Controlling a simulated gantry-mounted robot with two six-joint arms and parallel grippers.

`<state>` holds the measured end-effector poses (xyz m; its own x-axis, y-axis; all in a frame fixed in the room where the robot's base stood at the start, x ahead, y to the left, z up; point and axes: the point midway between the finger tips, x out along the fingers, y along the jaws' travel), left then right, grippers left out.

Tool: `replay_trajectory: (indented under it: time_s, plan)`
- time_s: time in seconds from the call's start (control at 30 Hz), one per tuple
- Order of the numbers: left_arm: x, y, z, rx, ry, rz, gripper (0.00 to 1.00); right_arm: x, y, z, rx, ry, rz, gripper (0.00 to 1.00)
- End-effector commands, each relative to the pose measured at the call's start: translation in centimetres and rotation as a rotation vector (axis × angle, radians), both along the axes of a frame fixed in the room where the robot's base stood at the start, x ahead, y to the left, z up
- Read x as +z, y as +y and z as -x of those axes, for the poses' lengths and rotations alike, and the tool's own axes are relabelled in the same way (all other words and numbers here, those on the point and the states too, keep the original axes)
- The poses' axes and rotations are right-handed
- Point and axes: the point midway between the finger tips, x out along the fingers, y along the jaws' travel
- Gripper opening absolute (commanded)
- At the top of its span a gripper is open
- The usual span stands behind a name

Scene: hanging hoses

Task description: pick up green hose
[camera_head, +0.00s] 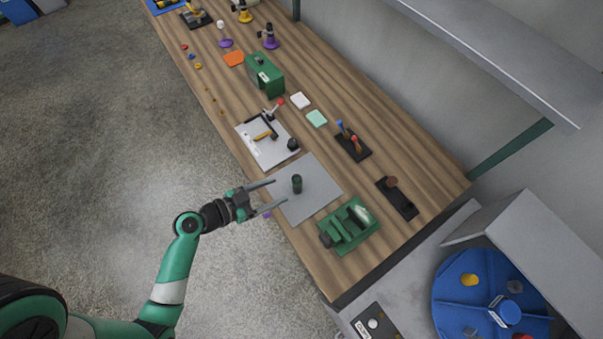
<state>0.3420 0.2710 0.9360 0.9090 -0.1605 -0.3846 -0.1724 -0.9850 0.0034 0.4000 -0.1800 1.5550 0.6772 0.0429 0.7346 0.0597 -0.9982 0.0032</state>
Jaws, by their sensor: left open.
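A short dark green cylinder (297,184) stands upright on a grey mat (322,192) on the wooden workbench. It is the closest match to the green hose; no long hanging hose shows. My left gripper (280,191) reaches in from the left at the bench's front edge. Its two fingers are spread apart and empty, pointing towards the cylinder. The fingertips look just short of it, but I cannot tell their height above the mat. My right gripper is not in view.
A green vise-like machine (349,226) stands right of the mat. A clipboard (266,144) with small tools lies left of it. Dark tool holders (352,144) stand behind, and a grey shelf (500,50) hangs over the back. A blue round tray (465,300) is at lower right.

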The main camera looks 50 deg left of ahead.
Motion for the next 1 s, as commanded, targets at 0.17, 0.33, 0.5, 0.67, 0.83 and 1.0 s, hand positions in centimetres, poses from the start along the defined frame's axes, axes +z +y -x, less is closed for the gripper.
replay_trajectory:
  time_s: [0.17, 0.33, 0.5, 0.67, 0.83, 1.0]
  plan:
    - [-0.6, -0.5, -1.9, -0.008, -0.001, -0.002, 0.70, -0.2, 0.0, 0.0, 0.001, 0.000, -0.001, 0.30]
    - [-1.8, -1.0, -4.9, -0.008, -0.002, -0.003, 0.70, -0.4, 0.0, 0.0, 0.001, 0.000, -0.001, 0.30]
    - [-2.2, -1.1, -6.0, -0.003, -0.002, -0.003, 0.70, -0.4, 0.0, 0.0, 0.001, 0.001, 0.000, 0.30]
    - [-2.6, -1.2, -6.9, -0.005, 0.000, -0.002, 0.70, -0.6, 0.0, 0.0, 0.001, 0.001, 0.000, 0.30]
    - [-3.7, -1.5, -9.7, -0.006, -0.002, -0.003, 0.70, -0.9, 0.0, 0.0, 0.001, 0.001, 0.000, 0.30]
    - [-4.1, -1.6, -10.8, -0.002, 0.001, -0.003, 0.70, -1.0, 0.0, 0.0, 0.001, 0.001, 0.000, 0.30]
